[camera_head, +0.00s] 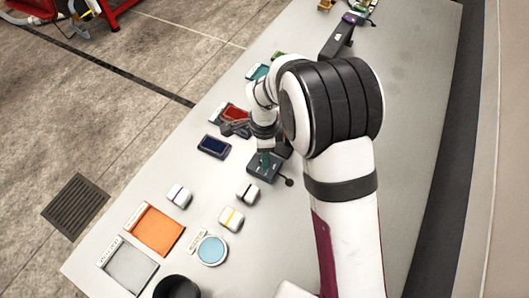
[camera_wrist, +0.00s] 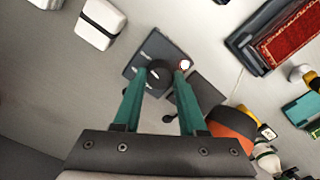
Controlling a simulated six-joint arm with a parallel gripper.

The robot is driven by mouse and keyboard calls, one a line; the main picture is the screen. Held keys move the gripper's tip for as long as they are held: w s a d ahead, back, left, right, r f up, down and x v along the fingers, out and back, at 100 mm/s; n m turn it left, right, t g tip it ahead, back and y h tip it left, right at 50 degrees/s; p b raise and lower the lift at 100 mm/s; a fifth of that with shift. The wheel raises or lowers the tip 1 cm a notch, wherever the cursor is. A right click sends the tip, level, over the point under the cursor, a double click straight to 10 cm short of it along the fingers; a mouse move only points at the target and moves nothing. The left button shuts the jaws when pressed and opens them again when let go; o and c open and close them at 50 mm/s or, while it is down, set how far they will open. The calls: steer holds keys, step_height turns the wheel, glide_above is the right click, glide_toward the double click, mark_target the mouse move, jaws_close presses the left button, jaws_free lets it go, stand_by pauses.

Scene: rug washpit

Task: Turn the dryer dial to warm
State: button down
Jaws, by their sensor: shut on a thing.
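The dryer dial (camera_wrist: 160,73) is a black round knob on a dark grey control box (camera_wrist: 141,64) with white marks, seen in the wrist view. In the head view the dark box (camera_head: 256,173) lies flat on the grey table under my gripper (camera_head: 265,158). My wrist partly hides it there. I cannot make out which mark the dial points to.
A red rug piece in a dark tray (camera_head: 235,114) and a navy tray (camera_head: 214,146) lie close to the left. White blocks (camera_head: 179,196), an orange mat (camera_head: 156,229) and a blue round dish (camera_head: 211,250) lie nearer the front. The table's right side is clear.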

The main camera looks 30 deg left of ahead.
steer(key=shift+c, duration=2.3)
jaws_free()
steer(key=shift+r, duration=0.1)
step_height(320, 180, up, 16)
steer(key=shift+f, duration=0.2)
steer(key=shift+d, duration=0.1)
